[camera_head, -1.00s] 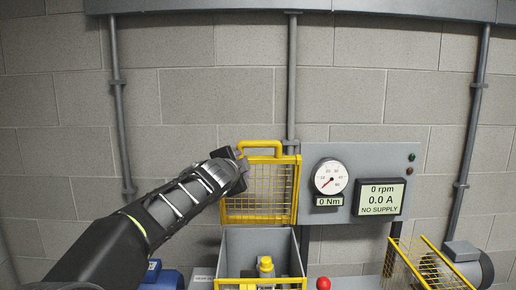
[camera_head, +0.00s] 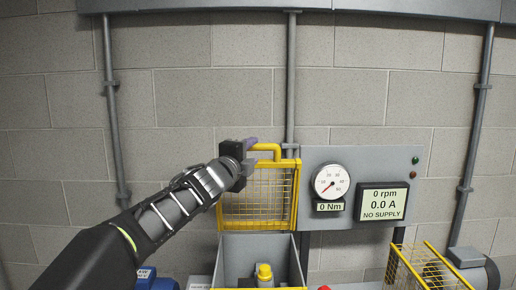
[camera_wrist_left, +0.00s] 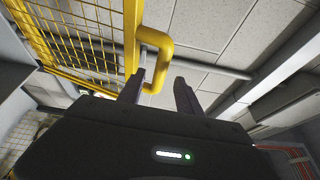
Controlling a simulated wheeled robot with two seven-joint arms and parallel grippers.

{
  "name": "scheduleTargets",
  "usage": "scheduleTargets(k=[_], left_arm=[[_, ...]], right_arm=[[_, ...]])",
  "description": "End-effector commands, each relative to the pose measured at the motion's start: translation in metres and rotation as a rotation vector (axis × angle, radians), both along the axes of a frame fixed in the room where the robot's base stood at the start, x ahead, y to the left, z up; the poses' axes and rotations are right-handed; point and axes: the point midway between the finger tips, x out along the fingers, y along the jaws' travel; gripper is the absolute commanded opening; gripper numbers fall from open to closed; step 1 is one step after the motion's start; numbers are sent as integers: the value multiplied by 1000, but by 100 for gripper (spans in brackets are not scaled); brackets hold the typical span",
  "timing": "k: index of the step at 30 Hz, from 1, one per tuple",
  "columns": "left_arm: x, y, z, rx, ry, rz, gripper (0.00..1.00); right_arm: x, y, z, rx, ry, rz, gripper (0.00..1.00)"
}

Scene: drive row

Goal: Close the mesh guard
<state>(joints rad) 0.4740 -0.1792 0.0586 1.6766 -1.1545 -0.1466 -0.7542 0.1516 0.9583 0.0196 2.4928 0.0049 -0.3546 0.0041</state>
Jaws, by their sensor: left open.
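The yellow mesh guard (camera_head: 258,203) stands raised, upright, at the back of an open grey box (camera_head: 232,256). It shows at the upper left in the left wrist view (camera_wrist_left: 85,40). Its yellow handle (camera_head: 277,150) sticks up from its top edge. The handle (camera_wrist_left: 163,50) lies just ahead of my fingers in the wrist view, overlapping the gap between them. My left gripper (camera_head: 251,145) is open beside the handle's left end. In the wrist view the left gripper (camera_wrist_left: 160,92) has its fingers apart; whether they touch the handle I cannot tell. My right gripper is not in view.
A yellow-topped part (camera_head: 264,272) sits inside the box. A grey panel with a dial (camera_head: 331,182) and a display (camera_head: 382,202) stands right of the guard. A second yellow mesh cage (camera_head: 420,266) is at the lower right. The block wall is close behind.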

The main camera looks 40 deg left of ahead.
Motion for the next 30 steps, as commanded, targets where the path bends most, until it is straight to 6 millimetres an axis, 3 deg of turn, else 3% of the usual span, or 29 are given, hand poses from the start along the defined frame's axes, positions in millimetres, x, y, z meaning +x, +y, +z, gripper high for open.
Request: scheduleTargets(k=[9, 20, 30], left_arm=[[44, 14, 2, -1, 1, -1, 41], [50, 16, 1, -1, 0, 0, 41], [50, 16, 1, -1, 0, 0, 14]], right_arm=[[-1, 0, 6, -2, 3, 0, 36], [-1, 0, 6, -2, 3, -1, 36], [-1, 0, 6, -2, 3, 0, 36]])
